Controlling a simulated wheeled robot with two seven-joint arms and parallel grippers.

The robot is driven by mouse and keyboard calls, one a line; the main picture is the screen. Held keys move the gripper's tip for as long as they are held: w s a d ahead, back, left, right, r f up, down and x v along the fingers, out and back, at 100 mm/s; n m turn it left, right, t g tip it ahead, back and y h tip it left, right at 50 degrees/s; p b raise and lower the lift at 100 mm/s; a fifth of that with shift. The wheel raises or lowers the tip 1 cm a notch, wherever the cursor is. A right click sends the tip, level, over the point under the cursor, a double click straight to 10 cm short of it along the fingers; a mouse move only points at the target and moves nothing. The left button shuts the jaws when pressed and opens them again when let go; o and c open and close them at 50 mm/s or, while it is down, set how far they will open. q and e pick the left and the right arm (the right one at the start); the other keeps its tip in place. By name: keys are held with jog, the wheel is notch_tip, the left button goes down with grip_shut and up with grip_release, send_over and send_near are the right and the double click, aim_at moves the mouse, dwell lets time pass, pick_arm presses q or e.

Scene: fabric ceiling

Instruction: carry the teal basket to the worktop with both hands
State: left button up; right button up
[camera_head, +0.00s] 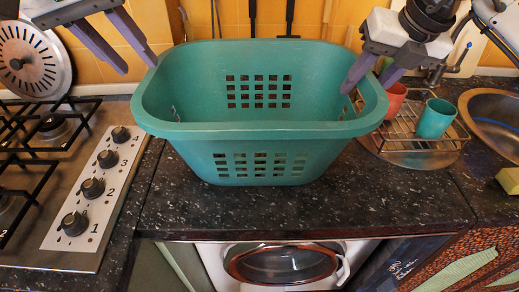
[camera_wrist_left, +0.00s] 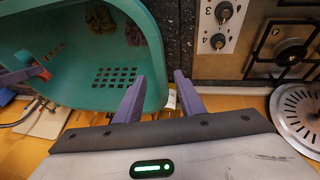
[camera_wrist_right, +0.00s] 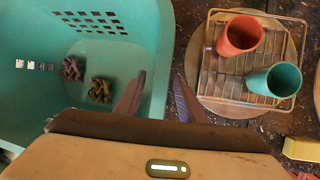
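The teal basket (camera_head: 262,133) stands upright on the dark speckled worktop (camera_head: 400,205), between the hob and the sink. Two small crumpled items, one dark reddish (camera_wrist_right: 73,69) and one olive (camera_wrist_right: 100,90), lie inside it; the head view hides them. My left gripper (camera_head: 138,68) is open at the basket's left rim. In the left wrist view its fingers (camera_wrist_left: 158,90) are apart, on either side of the rim. My right gripper (camera_head: 365,88) is open at the right rim. In the right wrist view its fingers (camera_wrist_right: 160,90) also lie on either side of the rim. I see no grip on it.
A gas hob (camera_head: 75,190) with knobs is on the left, a round slotted metal disc (camera_head: 32,62) behind it. On the right, a wire rack (camera_head: 405,130) holds a red cup (camera_head: 395,100) and a teal cup (camera_head: 435,118), beside a sink (camera_head: 500,115). Worktop in front is clear.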

jog(key=shift+s+r, duration=0.1)
jog(key=shift+r, duration=0.2)
pick_arm(q)
jog(key=v, duration=0.3)
jog(key=shift+r, duration=0.1)
pick_arm(e)
jog(key=v, duration=1.1)
jog(key=shift+s, duration=0.15)
jog(key=shift+d+r, duration=0.1)
jog(key=shift+r, duration=0.05)
